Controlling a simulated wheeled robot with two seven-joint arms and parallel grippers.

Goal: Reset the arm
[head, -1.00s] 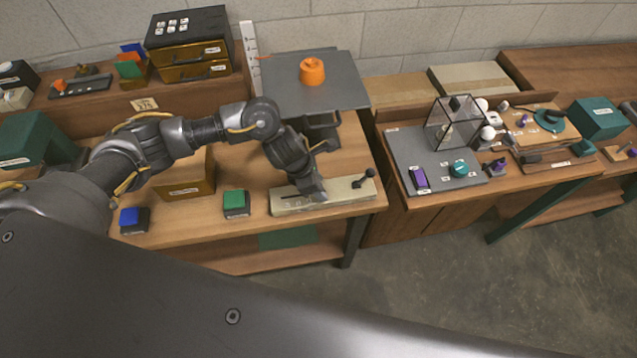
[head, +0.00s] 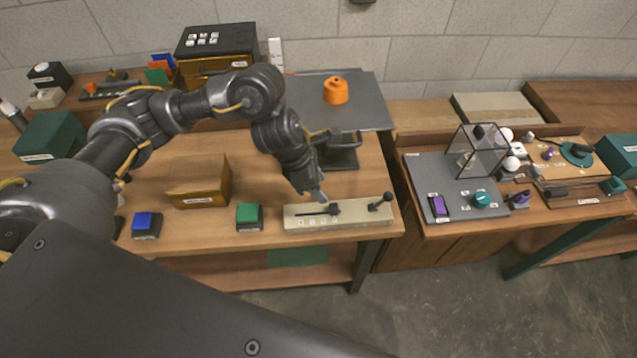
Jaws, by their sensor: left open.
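My left arm reaches in from the left across the wooden bench. My left gripper (head: 326,190) is open and empty, pointing down just above a cream slider box (head: 360,217). The box lies near the bench's front edge. It has a dark slider knob (head: 334,208) in a slot, close below the gripper's fingertips, and a black lever (head: 380,202) at its right end. I cannot tell whether a fingertip touches the box. My right gripper is not in view.
A green button (head: 249,215), a blue button (head: 146,225) and a brown box (head: 197,182) stand left of the slider box. A grey platform with an orange part (head: 335,90) rises behind. A second bench with a grey panel (head: 425,168) stands right.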

